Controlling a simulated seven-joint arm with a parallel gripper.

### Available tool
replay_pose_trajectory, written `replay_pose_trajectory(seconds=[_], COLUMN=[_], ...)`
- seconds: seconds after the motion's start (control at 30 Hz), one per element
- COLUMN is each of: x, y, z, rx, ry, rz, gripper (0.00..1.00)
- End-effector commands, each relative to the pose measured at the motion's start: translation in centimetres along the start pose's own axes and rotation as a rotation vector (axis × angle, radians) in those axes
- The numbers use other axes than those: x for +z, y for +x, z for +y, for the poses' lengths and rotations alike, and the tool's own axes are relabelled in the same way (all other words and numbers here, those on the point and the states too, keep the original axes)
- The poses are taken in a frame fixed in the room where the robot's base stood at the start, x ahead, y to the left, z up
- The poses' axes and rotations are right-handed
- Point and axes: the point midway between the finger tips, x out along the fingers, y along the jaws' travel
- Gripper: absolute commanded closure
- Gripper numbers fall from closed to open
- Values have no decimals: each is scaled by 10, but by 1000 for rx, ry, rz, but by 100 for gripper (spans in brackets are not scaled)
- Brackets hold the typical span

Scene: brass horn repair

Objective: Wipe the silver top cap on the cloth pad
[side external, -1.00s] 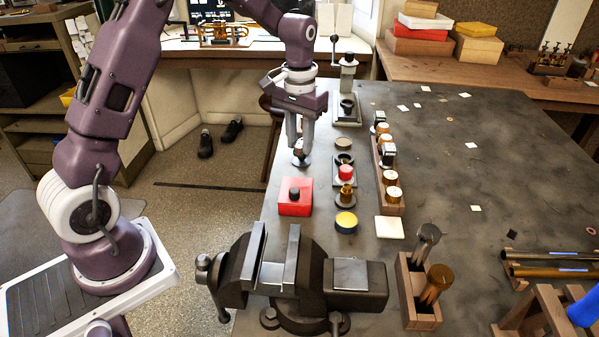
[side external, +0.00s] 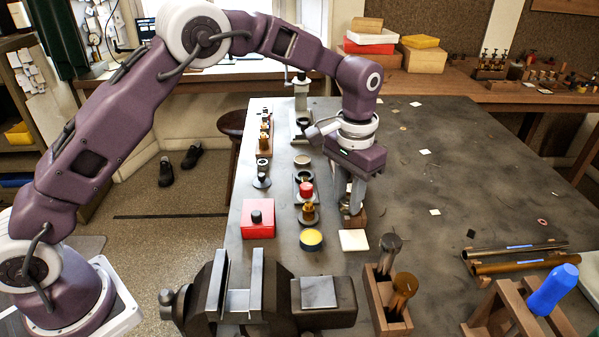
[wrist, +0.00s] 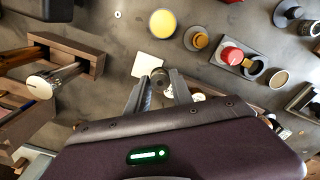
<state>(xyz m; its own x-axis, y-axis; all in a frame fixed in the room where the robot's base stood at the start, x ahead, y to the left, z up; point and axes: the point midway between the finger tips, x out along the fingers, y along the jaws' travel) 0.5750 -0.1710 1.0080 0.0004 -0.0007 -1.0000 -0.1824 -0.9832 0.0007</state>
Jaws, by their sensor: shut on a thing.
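My gripper (side external: 350,208) is low over the near end of a small wooden rack (side external: 356,221), just behind the cloth pad. In the wrist view my gripper (wrist: 161,86) is shut on the silver top cap (wrist: 158,76), a small round greyish piece between the fingertips. The fingers largely hide it in the side view, and I cannot tell whether it is clear of the rack. The cloth pad (side external: 353,240) is a flat cream square on the bench; in the wrist view the pad (wrist: 147,65) lies right beside the fingertips, with nothing on it.
A yellow-topped tin (side external: 311,239), a brass piece (side external: 309,214), a red button (side external: 306,189) and a red box (side external: 258,220) stand to the left. A wooden holder (side external: 383,300) with two upright cylinders and a vise (side external: 240,300) are nearer. The bench right of my gripper is mostly clear.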

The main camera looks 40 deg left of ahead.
Motion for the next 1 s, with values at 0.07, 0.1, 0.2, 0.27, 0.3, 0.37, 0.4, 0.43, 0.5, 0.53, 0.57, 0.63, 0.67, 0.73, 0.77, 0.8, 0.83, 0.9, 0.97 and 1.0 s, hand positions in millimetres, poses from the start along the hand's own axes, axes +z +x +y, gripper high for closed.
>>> replay_pose_trajectory(seconds=[0.07, 0.1, 0.2, 0.27, 0.3, 0.37, 0.4, 0.43, 0.5, 0.53, 0.57, 0.63, 0.67, 0.73, 0.77, 0.8, 0.83, 0.9, 0.97, 1.0], x=[-1, -1, -1, -1, -1, -1, -1, -1, -1, -1, -1, -1, 0, 0, 0, -1, -1, -1, 0, -1], y=[1, 1, 2, 2, 2, 2, 2, 2, 3, 5, 7, 14, 18, 27, 30, 35, 39, 46, 50, 53], z=[18, 24, 30, 30, 30, 30, 30, 30, 29, 29, 29, 29, 29, 29, 29, 29, 29, 29, 29, 29], rx=[-1, -1, -1, -1, -1, -1, -1, -1, -1, -1, -1, -1, -1, -1, -1, -1, -1, -1, -1, -1], ry=[35, 46, 57, 57, 57, 56, 56, 56, 55, 55, 55, 55, 55, 54, 54, 54, 54, 54, 54, 54], rz=[-1, 0, 0, -1, -1, 0, 0, 0, -1, -2, -2, -2, -4, -3, -3, -2, -3, -2, -2, -2], gripper=[100, 100, 100, 100, 100, 100, 100, 100, 100, 100, 100, 100, 100, 100, 100, 100, 100, 100, 100, 100])
